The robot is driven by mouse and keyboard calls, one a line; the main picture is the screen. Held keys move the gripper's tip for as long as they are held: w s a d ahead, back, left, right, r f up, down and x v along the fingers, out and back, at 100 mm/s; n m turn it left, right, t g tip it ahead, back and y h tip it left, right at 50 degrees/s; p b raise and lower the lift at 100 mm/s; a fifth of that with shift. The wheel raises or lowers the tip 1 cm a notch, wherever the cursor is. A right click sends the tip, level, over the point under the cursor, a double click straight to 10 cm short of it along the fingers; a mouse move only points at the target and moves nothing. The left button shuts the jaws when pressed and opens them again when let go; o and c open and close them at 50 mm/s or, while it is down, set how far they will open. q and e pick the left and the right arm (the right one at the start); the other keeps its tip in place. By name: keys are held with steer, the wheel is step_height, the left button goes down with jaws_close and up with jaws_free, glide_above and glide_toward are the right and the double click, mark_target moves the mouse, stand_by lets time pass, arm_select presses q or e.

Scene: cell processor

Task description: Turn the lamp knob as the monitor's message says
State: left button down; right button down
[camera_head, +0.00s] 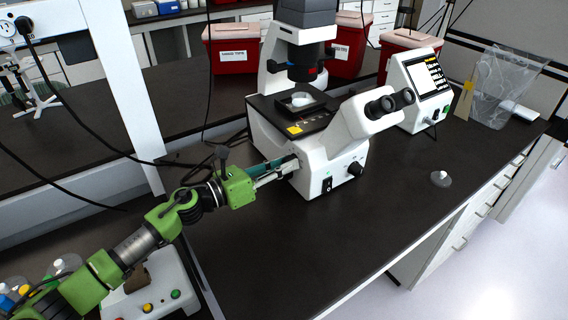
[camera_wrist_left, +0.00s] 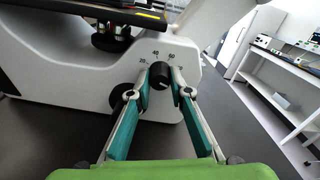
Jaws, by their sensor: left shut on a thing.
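The white microscope (camera_head: 318,181) stands on the dark bench. In the left wrist view the black lamp knob (camera_wrist_left: 160,72) sits on its side under a printed scale (camera_wrist_left: 162,56) with marks such as 20, 40 and 60. My left gripper (camera_wrist_left: 161,86) has its teal fingers on both sides of the knob, shut on it. In the head view the left gripper (camera_head: 290,163) reaches the microscope's side from the left and hides this knob. The monitor (camera_head: 425,74) at the back right shows yellow and white text, too small to read. My right gripper is out of view.
Another black knob (camera_head: 355,168) and a switch (camera_head: 327,185) are on the microscope's front. Red bins (camera_head: 233,49) stand behind. A small clear flask (camera_head: 441,178) stands on the bench at right. The bench front is largely clear.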

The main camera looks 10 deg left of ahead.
arm_select(q)
steer(key=shift+r+n+p, duration=0.2)
steer(key=shift+n+p, duration=3.25)
steer(key=shift+n, duration=5.15)
steer(key=shift+f, duration=0.1)
steer(key=c, duration=1.8)
jaws_free()
steer(key=shift+c, duration=0.2)
steer(key=v, duration=1.2)
